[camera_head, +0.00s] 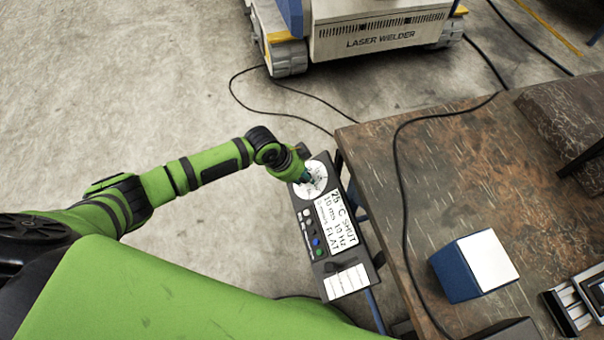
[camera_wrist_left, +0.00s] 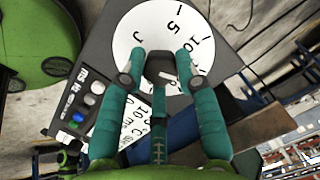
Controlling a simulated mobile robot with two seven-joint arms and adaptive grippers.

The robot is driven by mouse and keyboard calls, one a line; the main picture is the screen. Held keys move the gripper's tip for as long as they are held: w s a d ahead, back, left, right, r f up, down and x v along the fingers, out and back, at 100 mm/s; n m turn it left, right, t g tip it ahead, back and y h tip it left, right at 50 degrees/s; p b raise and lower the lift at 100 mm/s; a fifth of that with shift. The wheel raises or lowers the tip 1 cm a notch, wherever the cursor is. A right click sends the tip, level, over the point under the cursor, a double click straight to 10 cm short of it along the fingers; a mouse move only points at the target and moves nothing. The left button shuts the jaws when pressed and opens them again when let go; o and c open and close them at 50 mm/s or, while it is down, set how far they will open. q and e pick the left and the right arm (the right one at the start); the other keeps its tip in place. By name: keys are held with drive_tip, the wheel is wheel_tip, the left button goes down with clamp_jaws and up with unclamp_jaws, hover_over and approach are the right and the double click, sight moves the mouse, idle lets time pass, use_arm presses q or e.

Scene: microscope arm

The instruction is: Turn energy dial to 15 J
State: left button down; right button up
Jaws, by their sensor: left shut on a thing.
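The energy dial is a round white disc (camera_head: 317,189) at the top end of a dark control panel (camera_head: 307,232). In the left wrist view the disc (camera_wrist_left: 150,27) shows black marks including "5", "10" and "J". My left gripper (camera_head: 307,179) reaches it from the left. The fingers hide part of the disc, so I cannot tell the pointed value. My right gripper is not in view.
The panel has a text display (camera_head: 337,221), coloured buttons and a white label (camera_head: 347,281). A worn table (camera_head: 470,190) stands to the right, with a blue and white box (camera_head: 473,266) and a cable. A laser welder (camera_head: 370,35) stands at the back. Floor left is clear.

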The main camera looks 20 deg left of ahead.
use_arm(q)
drive_tip(key=shift+w+r, duration=0.15)
drive_tip(key=shift+w, duration=0.05)
drive_tip(key=c, duration=1)
unclamp_jaws()
drive_tip(key=shift+c, duration=0.2)
drive_tip(key=shift+o, duration=0.6)
drive_tip(key=shift+s, duration=0.1)
drive_tip(key=v, duration=1.1)
drive_tip(key=shift+r, duration=0.4)
drive_tip(key=shift+s+a, duration=0.1)
